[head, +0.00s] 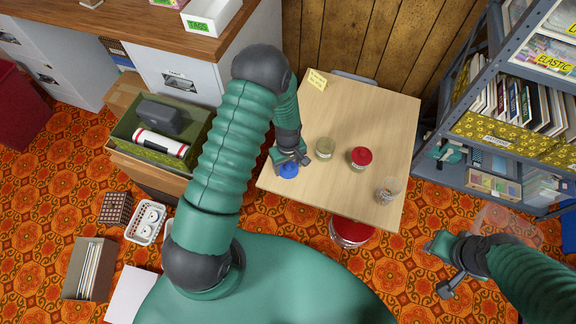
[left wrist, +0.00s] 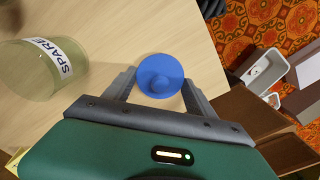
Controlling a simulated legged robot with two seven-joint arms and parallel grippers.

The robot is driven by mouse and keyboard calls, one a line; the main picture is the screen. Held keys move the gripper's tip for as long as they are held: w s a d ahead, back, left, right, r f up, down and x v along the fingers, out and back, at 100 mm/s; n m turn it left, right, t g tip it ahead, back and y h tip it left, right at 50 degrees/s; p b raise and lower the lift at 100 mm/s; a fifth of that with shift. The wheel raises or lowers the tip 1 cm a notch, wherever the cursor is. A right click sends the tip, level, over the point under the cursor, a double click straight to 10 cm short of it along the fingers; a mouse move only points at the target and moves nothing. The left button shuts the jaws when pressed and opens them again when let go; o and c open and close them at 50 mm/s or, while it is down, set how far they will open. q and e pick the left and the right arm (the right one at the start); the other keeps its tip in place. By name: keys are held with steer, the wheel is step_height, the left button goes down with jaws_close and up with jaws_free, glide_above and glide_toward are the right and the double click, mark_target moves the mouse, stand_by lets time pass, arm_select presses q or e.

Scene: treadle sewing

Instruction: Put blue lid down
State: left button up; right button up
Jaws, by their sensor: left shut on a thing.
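The blue lid (head: 288,170) is at the left front of the small wooden table (head: 350,110). My left gripper (head: 291,162) is shut on it. In the left wrist view, the lid (left wrist: 160,76) sits between the two fingers with its round knob facing the camera. It is at or just above the tabletop; I cannot tell whether it touches. An olive jar (head: 325,148) stands right of the lid; a jar labelled SPARE (left wrist: 42,68) shows in the left wrist view. My right gripper (head: 446,268) is open and empty over the floor, right of the table.
A red-lidded jar (head: 361,157) and a clear jar (head: 388,190) stand further right on the table. A yellow note (head: 317,79) lies at the back left. A grey shelf (head: 490,150) stands at right. A red-topped container (head: 352,231) is by the table's front edge.

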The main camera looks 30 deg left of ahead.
arm_select(q)
steer(key=o, duration=1.5)
steer(key=shift+d, duration=0.25)
steer(key=shift+c, duration=0.2)
steer(key=shift+a, duration=0.1)
arm_select(e)
steer(key=shift+d, duration=0.2)
arm_select(q)
steer(key=shift+r, duration=0.4)
steer(key=s+d+r+m+t+p, duration=0.1)
steer(key=d+r+m+p, duration=0.15)
steer(key=r, duration=0.85)
steer(key=s+d+r+m+p, duration=0.2)
steer(key=r+m, duration=0.1)
steer(key=r, duration=0.8)
steer(key=s+d+r+m+t, duration=0.1)
steer(key=s+d+r+m, duration=0.2)
steer(key=s+r+m, duration=0.2)
steer(key=shift+s+r+m+t, duration=0.35)
steer(key=shift+s+m, duration=0.2)
steer(key=shift+s, duration=0.15)
arm_select(e)
steer(key=v, duration=0.2)
steer(key=w+v, duration=0.1)
steer(key=v, duration=0.1)
steer(key=shift+r, duration=0.35)
